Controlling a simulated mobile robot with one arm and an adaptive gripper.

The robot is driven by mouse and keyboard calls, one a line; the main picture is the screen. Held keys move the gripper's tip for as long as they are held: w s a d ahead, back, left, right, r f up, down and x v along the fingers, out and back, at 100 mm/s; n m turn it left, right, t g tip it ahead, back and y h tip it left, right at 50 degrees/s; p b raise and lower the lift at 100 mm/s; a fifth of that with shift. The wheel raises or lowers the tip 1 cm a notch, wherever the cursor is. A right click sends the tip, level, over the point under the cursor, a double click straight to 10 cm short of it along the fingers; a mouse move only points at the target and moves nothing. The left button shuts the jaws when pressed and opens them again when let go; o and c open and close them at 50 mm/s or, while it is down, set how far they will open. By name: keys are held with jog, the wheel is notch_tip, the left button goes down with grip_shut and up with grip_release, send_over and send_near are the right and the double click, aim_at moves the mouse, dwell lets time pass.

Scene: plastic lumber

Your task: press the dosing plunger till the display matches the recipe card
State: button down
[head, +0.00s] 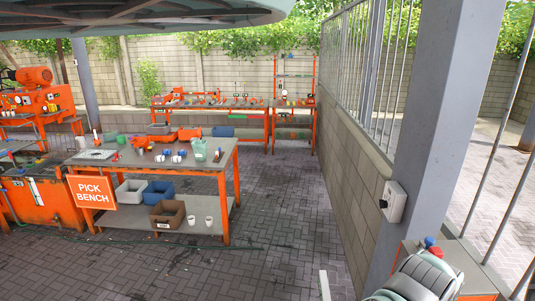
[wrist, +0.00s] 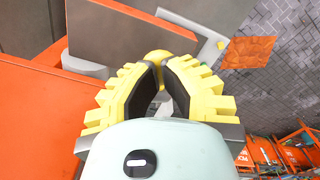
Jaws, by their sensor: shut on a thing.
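In the wrist view my gripper (wrist: 163,78) has its yellow, black-padded fingers drawn together. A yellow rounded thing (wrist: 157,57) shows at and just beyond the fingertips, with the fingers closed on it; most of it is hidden. I cannot tell for sure whether it is the dosing plunger. A grey panelled body (wrist: 120,35) and an orange surface (wrist: 35,105) lie close by on the left. I cannot make out a display or a recipe card. The head view does not show my fingertips.
In the head view, an orange-framed pick bench (head: 215,168) with bins below stands at left. A bench (head: 240,105) stands at the back wall. A grey post (head: 425,110) with a white box (head: 395,200) rises at right, behind an orange cabinet (head: 475,262). The middle paving is free.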

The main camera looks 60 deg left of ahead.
jog(key=shift+r, duration=0.1)
jog(key=shift+r+p, duration=2.75)
dwell(0.7)
